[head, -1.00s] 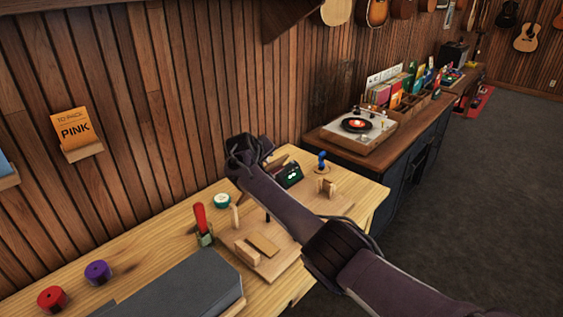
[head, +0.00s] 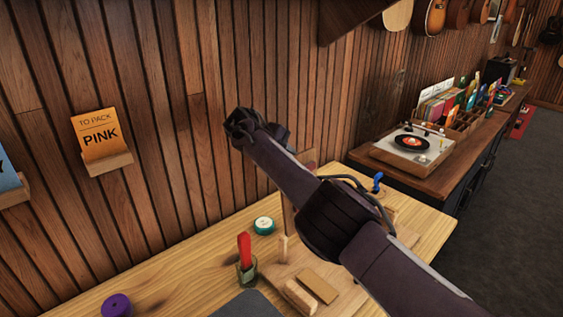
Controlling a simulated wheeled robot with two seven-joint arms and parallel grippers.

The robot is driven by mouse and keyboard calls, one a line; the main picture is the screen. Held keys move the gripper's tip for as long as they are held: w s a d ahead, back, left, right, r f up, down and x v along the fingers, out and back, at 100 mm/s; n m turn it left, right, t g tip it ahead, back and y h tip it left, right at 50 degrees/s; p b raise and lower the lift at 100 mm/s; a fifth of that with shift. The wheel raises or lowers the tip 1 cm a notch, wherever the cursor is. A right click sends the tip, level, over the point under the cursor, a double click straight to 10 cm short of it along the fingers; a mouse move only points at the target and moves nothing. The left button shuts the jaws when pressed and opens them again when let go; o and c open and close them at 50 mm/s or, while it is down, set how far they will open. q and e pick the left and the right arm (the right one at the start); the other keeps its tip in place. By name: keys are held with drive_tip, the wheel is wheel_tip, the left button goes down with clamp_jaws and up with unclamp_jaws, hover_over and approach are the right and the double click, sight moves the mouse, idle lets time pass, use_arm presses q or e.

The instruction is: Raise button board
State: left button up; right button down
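My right arm comes in from the lower right, and its gripper (head: 240,122) is up in front of the slatted wall, above the workbench. I cannot make out whether its fingers are open or shut. A brown wooden panel (head: 289,216) stands above the bench, mostly hidden behind my forearm. I cannot tell whether it is the button board or whether anything holds it. No buttons are clearly visible. My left gripper is not in view.
The wooden workbench (head: 190,265) holds a red-handled tool (head: 245,250), a green-and-white tape roll (head: 264,225), a purple spool (head: 116,305) and wood blocks (head: 318,285). A PINK card (head: 99,135) sits on the wall. A turntable (head: 412,145) stands on the right cabinet.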

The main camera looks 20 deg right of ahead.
drive_tip(key=shift+w+f, duration=0.1)
drive_tip(key=c, duration=1.1)
unclamp_jaws()
drive_tip(key=shift+c, duration=0.2)
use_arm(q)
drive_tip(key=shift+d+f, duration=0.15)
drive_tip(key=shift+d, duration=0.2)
use_arm(e)
drive_tip(key=shift+a+r+p, duration=0.15)
drive_tip(key=shift+r+p, duration=0.15)
drive_tip(key=shift+p, duration=0.1)
use_arm(q)
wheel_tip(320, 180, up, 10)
drive_tip(key=p, duration=0.9)
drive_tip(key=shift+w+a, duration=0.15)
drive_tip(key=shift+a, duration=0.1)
use_arm(e)
drive_tip(key=v, duration=0.7)
